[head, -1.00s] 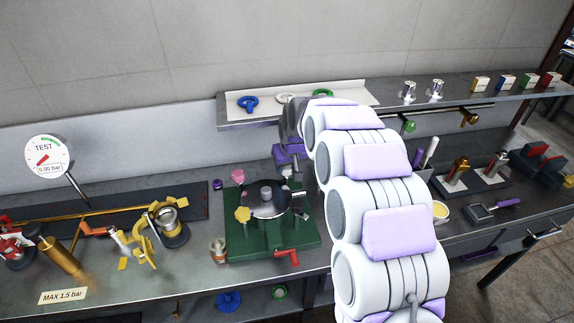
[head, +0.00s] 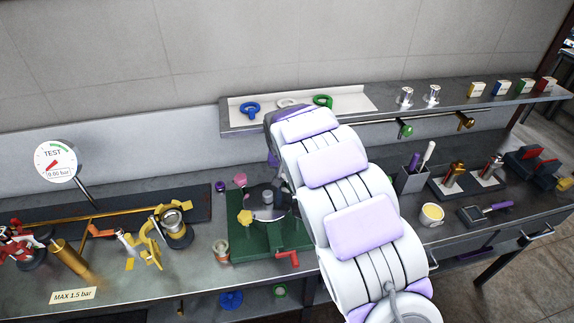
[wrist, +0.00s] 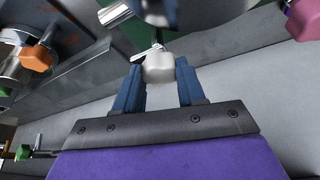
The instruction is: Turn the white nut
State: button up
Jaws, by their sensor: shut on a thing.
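In the wrist view the white nut (wrist: 159,67) sits between the two blue fingers of my gripper (wrist: 160,78), which is shut on it. A metal bolt end shows just beyond the nut, next to a large round steel part (wrist: 190,12). In the head view my arm hides the gripper and the white nut. The green fixture (head: 262,244) with the round steel lid (head: 268,198) stands on the bench there. A pink knob (head: 240,180) and a yellow knob (head: 244,217) show at its left side. A red handle (head: 288,258) is at its front.
A gauge (head: 56,161) and brass pipework stand left on the bench. A small cup (head: 221,249) is beside the fixture. A shelf (head: 390,112) with coloured rings runs behind. A yellow-filled cup (head: 432,214) and a tool holder (head: 412,180) are to the right.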

jog(key=shift+w+r+m+h, duration=0.1)
jog(key=shift+m+h, duration=0.3)
jog(key=shift+m, duration=0.5)
jog(key=m, duration=0.1)
jog(key=m+h+b, duration=0.1)
jog(key=m, duration=0.2)
jog(key=shift+w+a+m+h, duration=0.1)
jog(key=shift+a+m+h, duration=0.15)
jog(key=shift+m+h, duration=0.05)
jog(key=m+g+b, duration=0.1)
jog(key=m, duration=0.1)
jog(key=shift+a+m+h, duration=0.1)
jog(key=shift+m+h, duration=0.2)
jog(key=shift+h, duration=0.1)
jog(key=shift+m+g+h+b, duration=0.4)
jog(key=shift+m+g+b, duration=0.15)
jog(key=shift+m, duration=0.85)
jog(key=o, duration=1.1)
jog(key=shift+c, duration=0.2)
